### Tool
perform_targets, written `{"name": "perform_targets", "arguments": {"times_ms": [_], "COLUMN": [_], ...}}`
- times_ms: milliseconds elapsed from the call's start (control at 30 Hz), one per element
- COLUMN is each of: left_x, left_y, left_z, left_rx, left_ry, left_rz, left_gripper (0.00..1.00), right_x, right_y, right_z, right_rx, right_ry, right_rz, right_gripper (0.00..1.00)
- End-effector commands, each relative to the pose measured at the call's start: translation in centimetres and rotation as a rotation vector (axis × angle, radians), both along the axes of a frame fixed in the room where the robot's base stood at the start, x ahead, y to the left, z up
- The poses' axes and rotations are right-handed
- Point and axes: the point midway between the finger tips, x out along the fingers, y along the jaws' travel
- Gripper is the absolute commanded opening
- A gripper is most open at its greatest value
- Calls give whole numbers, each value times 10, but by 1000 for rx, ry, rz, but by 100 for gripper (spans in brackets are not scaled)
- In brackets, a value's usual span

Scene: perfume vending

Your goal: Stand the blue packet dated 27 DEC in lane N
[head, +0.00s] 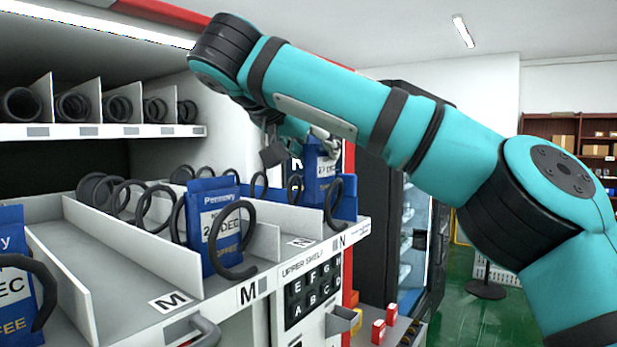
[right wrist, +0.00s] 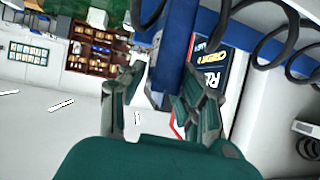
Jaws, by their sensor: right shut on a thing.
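My right gripper (head: 298,143) reaches in from above and is shut on a blue packet (head: 321,168) with a white label. The label's last letters look like DEC; its day number is partly hidden. The packet is roughly upright above lane N, behind the front loop of that lane's black coil (head: 334,207); I cannot tell if its base touches the floor. In the right wrist view the blue packet (right wrist: 166,50) lies between the fingers (right wrist: 163,105). The lane N label (head: 339,242) is on the shelf front. My left gripper is out of view.
Another blue packet (head: 212,228) stands in lane M behind a coil, and one more (head: 12,290) is at the far left. White dividers (head: 180,259) separate the lanes. The upper shelf (head: 100,131) with coils is close above left. A keypad (head: 313,289) is below.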

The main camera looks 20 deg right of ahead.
Motion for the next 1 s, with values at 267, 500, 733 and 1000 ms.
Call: {"name": "perform_targets", "arguments": {"times_ms": [267, 500, 733, 1000], "left_x": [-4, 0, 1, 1], "left_y": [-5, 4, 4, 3], "left_z": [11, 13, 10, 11], "left_rx": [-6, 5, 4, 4], "left_ry": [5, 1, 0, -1], "left_rz": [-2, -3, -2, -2], "left_gripper": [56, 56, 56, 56], "right_x": [1, 0, 0, 0], "right_y": [0, 0, 1, 1], "right_z": [-28, -44, -46, -45], "right_rx": [-3, 0, 0, 0], "right_ry": [2, -1, -2, -1], "right_rz": [2, 1, 0, 1], "right_gripper": [0, 0, 0, 56]}}
